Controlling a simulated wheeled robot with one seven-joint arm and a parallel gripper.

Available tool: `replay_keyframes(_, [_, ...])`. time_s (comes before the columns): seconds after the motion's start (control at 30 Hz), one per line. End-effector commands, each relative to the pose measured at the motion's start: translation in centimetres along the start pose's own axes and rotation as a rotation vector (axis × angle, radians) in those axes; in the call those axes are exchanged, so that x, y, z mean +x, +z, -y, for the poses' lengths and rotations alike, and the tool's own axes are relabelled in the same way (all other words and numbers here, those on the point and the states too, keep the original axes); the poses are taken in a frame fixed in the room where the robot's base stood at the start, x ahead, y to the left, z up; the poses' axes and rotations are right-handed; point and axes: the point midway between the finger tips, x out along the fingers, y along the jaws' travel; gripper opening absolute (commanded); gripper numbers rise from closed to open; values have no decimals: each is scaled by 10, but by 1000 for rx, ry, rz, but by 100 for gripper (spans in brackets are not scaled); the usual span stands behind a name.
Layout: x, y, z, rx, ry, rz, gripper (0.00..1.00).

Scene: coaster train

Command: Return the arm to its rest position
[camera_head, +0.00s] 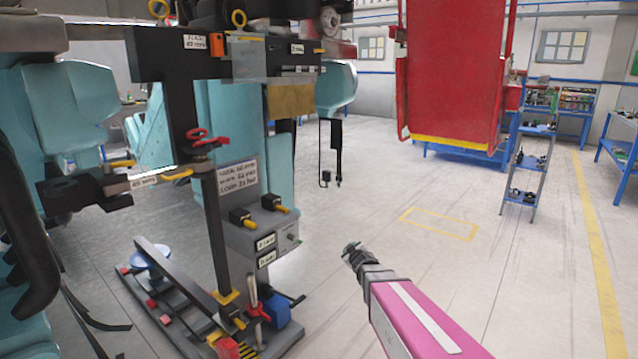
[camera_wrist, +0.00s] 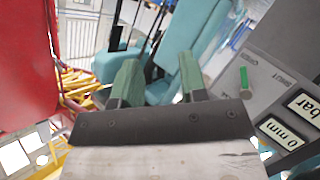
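My gripper (camera_wrist: 160,75) shows in the wrist view as two green-tipped fingers standing well apart. It is open, with no object held between the fingers. Turquoise seat parts lie behind the gap. In the head view my pink arm (camera_head: 415,318) reaches up from the lower right and ends in a dark tip over open floor, right of the black test stand (camera_head: 180,110). The fingers cannot be made out there.
A grey control box (camera_head: 262,238) with yellow knobs is on the stand. In the wrist view a grey panel (camera_wrist: 258,85) with two readouts is close on the right. A red hanging panel (camera_head: 452,75) is behind. Pale floor (camera_head: 520,285) to the right is clear.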

Motion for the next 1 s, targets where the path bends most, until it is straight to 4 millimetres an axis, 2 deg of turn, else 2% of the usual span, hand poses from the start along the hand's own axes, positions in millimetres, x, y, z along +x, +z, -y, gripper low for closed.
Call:
replay_keyframes(0.03, [-16, 12, -7, 42, 24, 87, 39])
replay_keyframes(0.1, [-32, 30, -14, 104, 48, 213, 39])
replay_keyframes(0.23, [-69, 63, -17, 223, 61, 447, 39])
replay_keyframes(0.37, [-114, 89, -9, 341, 33, 679, 39])
replay_keyframes(0.5, [-168, 107, 11, 466, -46, 918, 39])
replay_keyframes(0.6, [-205, 111, 27, 543, -122, 1066, 39])
replay_keyframes(0.73, [-241, 109, 43, 612, -215, 1202, 39])
replay_keyframes(0.83, [-258, 106, 51, 641, -264, 1263, 39])
replay_keyframes(1.0, [-266, 105, 55, 655, -293, 1295, 39])
